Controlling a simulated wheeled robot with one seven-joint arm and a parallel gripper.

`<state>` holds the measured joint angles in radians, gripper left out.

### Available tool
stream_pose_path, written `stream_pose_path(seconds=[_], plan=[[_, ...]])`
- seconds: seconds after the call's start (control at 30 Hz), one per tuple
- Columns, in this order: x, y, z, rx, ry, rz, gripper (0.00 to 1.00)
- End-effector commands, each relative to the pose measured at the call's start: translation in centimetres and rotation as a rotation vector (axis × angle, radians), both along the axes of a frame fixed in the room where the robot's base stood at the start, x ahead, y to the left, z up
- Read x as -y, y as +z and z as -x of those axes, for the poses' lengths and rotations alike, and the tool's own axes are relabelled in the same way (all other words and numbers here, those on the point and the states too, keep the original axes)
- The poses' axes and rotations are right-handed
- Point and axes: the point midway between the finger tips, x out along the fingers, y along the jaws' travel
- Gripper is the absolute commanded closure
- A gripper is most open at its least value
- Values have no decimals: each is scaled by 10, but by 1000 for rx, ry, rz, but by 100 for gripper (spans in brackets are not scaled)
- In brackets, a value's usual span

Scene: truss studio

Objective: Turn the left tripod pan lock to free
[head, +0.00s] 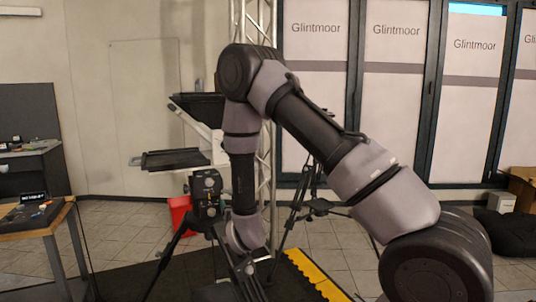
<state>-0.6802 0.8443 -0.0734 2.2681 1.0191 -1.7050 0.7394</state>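The left tripod stands at the centre left in the head view, with its dark head (206,190) carrying round knobs. One of its black legs (166,257) spreads to the lower left. I cannot tell which knob is the pan lock or how it is set. My arm reaches up and then down in front of the tripod's right side. My gripper (250,270) points down, just below and right of the tripod head, among dark legs. Its fingers are too small and dark to tell open from shut. I cannot tell whether it touches the tripod.
A teleprompter-like rig with a flat dark panel (172,159) sits above the tripod head. A metal truss (266,130) rises behind my arm. A red bin (180,215) stands behind the tripod. Another tripod (318,207) stands to the right. A wooden table (32,232) is at left.

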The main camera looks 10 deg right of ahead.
Motion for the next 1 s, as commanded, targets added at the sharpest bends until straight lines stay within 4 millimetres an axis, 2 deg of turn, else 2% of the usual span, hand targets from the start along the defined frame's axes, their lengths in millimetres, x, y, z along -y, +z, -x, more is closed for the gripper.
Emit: stream_pose_path(seconds=[0.03,0.2,0.47,0.73,1.0], plan=[[6,11,-5,-13,-16,-22,30],[25,38,-15,-74,-60,-83,30],[53,79,-23,-174,-106,-168,30],[80,120,-18,-274,-126,-238,30],[103,158,-1,-370,-124,-281,30]])
